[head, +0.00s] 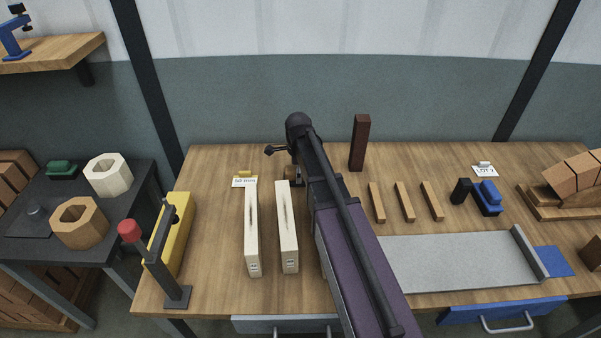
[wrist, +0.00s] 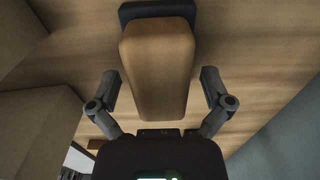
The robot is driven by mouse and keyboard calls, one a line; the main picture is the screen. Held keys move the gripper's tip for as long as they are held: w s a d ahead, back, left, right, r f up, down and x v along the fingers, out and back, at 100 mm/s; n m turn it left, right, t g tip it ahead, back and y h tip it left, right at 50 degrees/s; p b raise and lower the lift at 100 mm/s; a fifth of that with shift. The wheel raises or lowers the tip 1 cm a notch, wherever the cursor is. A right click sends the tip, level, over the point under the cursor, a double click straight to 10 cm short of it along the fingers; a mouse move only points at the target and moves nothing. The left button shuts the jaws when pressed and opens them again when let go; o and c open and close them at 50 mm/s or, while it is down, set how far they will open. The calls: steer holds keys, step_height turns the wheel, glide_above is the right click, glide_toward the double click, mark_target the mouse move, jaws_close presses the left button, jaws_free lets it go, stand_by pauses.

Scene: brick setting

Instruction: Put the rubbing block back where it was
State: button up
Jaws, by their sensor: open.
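A tan, rounded wooden block with a dark base, which looks like the rubbing block (wrist: 158,62), lies between my fingers in the wrist view. My gripper (wrist: 159,82) is open, with one finger on each side of the block and a visible gap on both sides. In the head view my gripper (head: 284,167) is low over the back of the workbench, behind two cream blocks. A small brown part of the block (head: 291,171) shows there, and my arm hides the rest.
Two long cream blocks (head: 252,230) lie in front of my gripper. A label card (head: 244,182) is to the left, and a dark brown upright block (head: 360,143) stands to the right. Wooden strips (head: 404,202), a grey board (head: 450,262) and a blue-black tool (head: 488,198) lie farther right.

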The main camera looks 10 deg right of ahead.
step_height(320, 180, up, 12)
steer(key=p, duration=1.1)
steer(key=shift+p, duration=0.4)
stand_by(0.3)
steer(key=shift+s+d+n, duration=0.2)
steer(key=shift+s+n, duration=4.35)
steer(key=shift+n, duration=0.5)
steer(key=shift+s+d+n, duration=0.15)
steer(key=shift+s+n, duration=4.35)
steer(key=shift+n, duration=0.55)
